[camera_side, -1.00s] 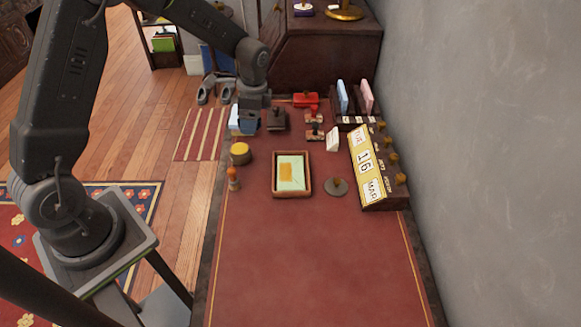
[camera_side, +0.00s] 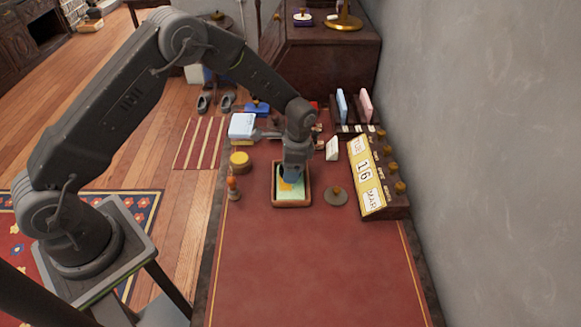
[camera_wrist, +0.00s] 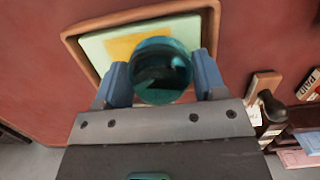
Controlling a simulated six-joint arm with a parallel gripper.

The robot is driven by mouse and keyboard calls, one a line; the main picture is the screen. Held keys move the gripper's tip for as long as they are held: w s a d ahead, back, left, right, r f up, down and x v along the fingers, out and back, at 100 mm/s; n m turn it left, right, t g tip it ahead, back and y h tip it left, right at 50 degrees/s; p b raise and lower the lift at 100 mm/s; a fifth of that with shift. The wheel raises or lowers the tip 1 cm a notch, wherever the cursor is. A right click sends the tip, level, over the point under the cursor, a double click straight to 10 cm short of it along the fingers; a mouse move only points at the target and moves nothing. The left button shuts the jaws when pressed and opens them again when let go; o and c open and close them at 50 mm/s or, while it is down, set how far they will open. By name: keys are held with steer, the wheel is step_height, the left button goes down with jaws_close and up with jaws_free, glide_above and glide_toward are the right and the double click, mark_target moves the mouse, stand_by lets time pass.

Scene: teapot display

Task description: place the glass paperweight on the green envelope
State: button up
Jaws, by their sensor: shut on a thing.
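The glass paperweight (camera_wrist: 161,68) is a round teal ball, held between the two blue fingers of my gripper (camera_wrist: 162,78) in the wrist view. The green envelope (camera_wrist: 97,46) is pale green with an orange-yellow patch and lies in a wood-rimmed tray (camera_wrist: 70,43). In the side view, my gripper (camera_side: 292,173) is over the back half of this tray (camera_side: 291,205), and the front of the envelope (camera_side: 291,196) shows. The gripper and ball cover part of the envelope. I cannot tell whether the ball touches it.
A round grey-brown item with a knob (camera_side: 335,196) stands right of the tray. A yellow-topped round tin (camera_side: 240,161) and an orange-handled stamp (camera_side: 233,188) stand left. A calendar block (camera_side: 375,178) is near the wall. The front of the red desktop (camera_side: 310,265) is clear.

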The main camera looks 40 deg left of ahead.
steer(key=shift+f, duration=0.2)
steer(key=o, duration=0.8)
steer(key=shift+f, duration=0.15)
step_height(320, 180, up, 12)
steer(key=w+d, duration=0.1)
steer(key=shift+w+r, duration=0.15)
steer(key=shift+r, duration=0.05)
